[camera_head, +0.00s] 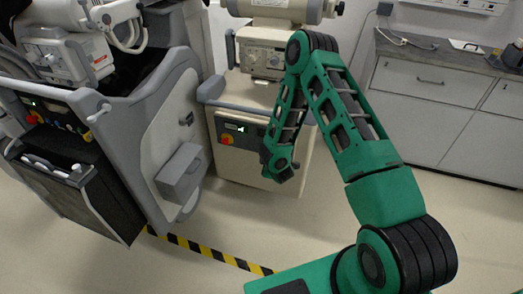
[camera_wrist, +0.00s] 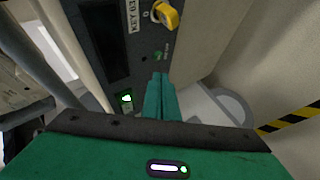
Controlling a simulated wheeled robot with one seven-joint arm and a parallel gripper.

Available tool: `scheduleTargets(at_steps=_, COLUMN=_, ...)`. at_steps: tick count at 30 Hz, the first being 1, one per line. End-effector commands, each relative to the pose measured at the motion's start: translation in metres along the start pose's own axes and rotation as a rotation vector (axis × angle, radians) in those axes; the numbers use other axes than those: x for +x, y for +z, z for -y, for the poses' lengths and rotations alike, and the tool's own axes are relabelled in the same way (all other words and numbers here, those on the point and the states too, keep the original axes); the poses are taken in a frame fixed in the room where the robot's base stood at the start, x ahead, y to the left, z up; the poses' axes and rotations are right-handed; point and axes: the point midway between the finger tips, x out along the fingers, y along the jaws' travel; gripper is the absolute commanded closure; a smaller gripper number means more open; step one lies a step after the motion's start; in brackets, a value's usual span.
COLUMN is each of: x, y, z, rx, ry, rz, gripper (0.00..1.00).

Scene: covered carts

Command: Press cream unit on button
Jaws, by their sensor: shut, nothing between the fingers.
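The cream unit (camera_head: 258,170) stands at the centre of the head view. Its dark control panel (camera_head: 253,133) has a red and yellow knob (camera_head: 227,139) and a small green light. Whether the tips touch the panel cannot be told. In the head view my arm hides part of the unit.
A grey unit (camera_head: 160,130) with a dark front stands to the left. A grey cabinet (camera_head: 425,115) stands at the right. Yellow and black floor tape (camera_head: 205,250) runs before the units. The floor between the cream unit and the cabinet looks clear.

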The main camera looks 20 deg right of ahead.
Motion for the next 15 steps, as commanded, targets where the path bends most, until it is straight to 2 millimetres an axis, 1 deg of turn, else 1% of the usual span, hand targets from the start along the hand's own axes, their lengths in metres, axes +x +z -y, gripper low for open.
scheduleTargets(at_steps=1, x=0.003, y=-0.004, z=0.019, rx=-0.019, ry=0.003, rz=-0.025, gripper=1.0)
scheduleTargets(at_steps=3, x=0.006, y=-0.009, z=0.035, rx=-0.048, ry=0.02, rz=-0.058, gripper=1.0)
scheduleTargets(at_steps=6, x=0.007, y=-0.017, z=0.053, rx=-0.075, ry=0.039, rz=-0.094, gripper=1.0)
scheduleTargets(at_steps=9, x=0.006, y=-0.021, z=0.063, rx=-0.092, ry=0.051, rz=-0.114, gripper=1.0)
scheduleTargets(at_steps=15, x=0.006, y=-0.024, z=0.067, rx=-0.101, ry=0.06, rz=-0.126, gripper=1.0)
